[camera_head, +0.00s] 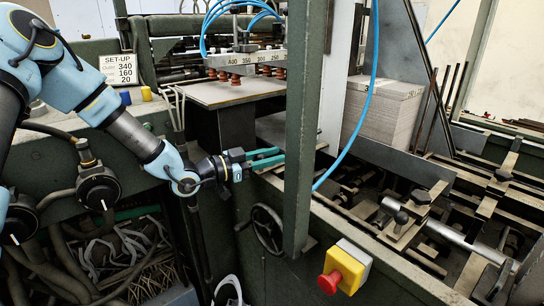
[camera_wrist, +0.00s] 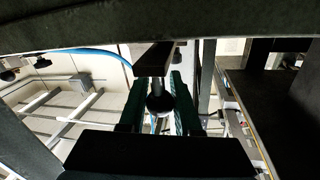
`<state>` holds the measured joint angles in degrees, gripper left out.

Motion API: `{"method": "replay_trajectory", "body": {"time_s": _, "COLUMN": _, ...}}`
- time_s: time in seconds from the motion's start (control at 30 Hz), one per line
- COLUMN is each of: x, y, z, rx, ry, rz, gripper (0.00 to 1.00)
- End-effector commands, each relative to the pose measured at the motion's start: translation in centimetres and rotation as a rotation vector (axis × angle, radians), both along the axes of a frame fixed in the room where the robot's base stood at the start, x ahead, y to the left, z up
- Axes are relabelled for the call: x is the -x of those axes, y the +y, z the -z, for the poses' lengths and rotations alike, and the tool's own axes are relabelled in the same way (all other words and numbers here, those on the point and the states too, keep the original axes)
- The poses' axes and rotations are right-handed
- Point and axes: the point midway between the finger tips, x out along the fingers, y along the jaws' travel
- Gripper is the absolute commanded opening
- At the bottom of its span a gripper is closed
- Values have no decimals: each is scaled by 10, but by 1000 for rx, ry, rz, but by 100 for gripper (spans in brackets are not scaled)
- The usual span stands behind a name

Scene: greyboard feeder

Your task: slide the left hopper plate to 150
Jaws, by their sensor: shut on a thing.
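My gripper (camera_head: 282,157) reaches in from the left, its green fingers level and pointing right, their tips close to the upright green post. In the wrist view, the two fingers (camera_wrist: 160,103) stand either side of a round dark knob (camera_wrist: 158,104), shut on it. The knob sits on a short stem below a dark block (camera_wrist: 153,57). In the head view the knob is not visible, and the post hides the area just past my fingertips. I cannot make out the left hopper plate itself or a reading of 150.
The green post (camera_head: 306,120) stands close to my fingertips. A red stop button (camera_head: 329,283) on a yellow box and a handwheel (camera_head: 267,228) are below. A grey board stack (camera_head: 382,112) stands behind. Clamps on a bar (camera_head: 445,235) lie right. A set-up sign (camera_head: 119,69) reads 340, 160, 20.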

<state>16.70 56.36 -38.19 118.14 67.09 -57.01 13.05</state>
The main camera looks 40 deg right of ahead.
Motion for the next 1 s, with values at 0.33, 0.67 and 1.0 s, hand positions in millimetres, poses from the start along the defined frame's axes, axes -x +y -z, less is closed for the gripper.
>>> {"method": "replay_trajectory", "body": {"time_s": 0.33, "x": 2, "y": -20, "z": 5, "rx": 3, "ry": -3, "rz": 2, "gripper": 0}}
{"method": "replay_trajectory", "body": {"time_s": 0.67, "x": 4, "y": -60, "z": 1, "rx": 1, "ry": -1, "rz": 0, "gripper": 0}}
{"method": "replay_trajectory", "body": {"time_s": 1.0, "x": 3, "y": -60, "z": 0, "rx": 0, "ry": 1, "rz": -1, "gripper": 41}}
